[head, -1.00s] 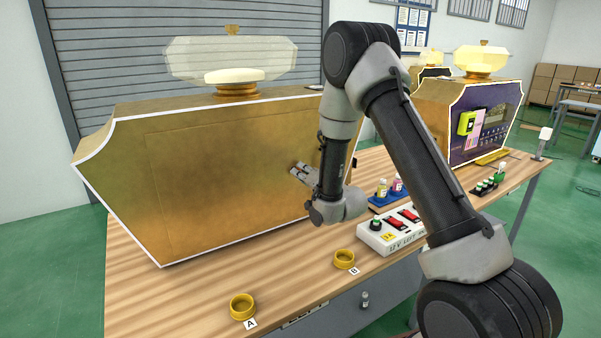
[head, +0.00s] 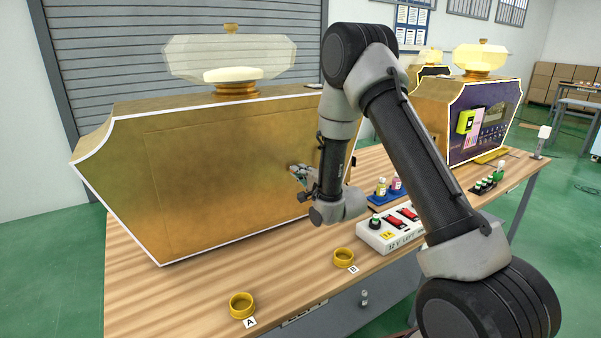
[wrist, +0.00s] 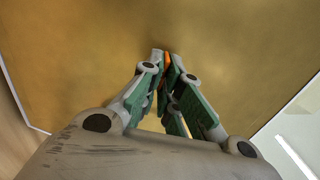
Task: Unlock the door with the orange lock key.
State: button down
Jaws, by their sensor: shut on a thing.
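The gold door (head: 210,165) is the large flat panel on the side of the big perfume machine, and it is closed. My gripper (head: 292,168) is at the right part of this panel, with its fingers pointing at it. In the wrist view my gripper (wrist: 165,62) is shut on the orange lock key (wrist: 167,60), of which only a small orange piece shows between the fingertips. The tips are at or very near the gold surface. The lock itself is hidden behind the fingers, so I cannot tell whether the key is in it.
Gold ring A (head: 242,304) and gold ring B (head: 344,258) lie on the wooden table (head: 190,285) in front. A second machine (head: 470,110) stands farther right.

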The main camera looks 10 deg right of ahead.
dwell(0.4)
jog(key=c, duration=1.6)
grip_release()
jog(key=shift+c, duration=0.2)
jog(key=shift+s, duration=0.1)
jog(key=v, duration=0.7)
jog(key=shift+s, duration=0.15)
jog(key=shift+d, duration=0.1)
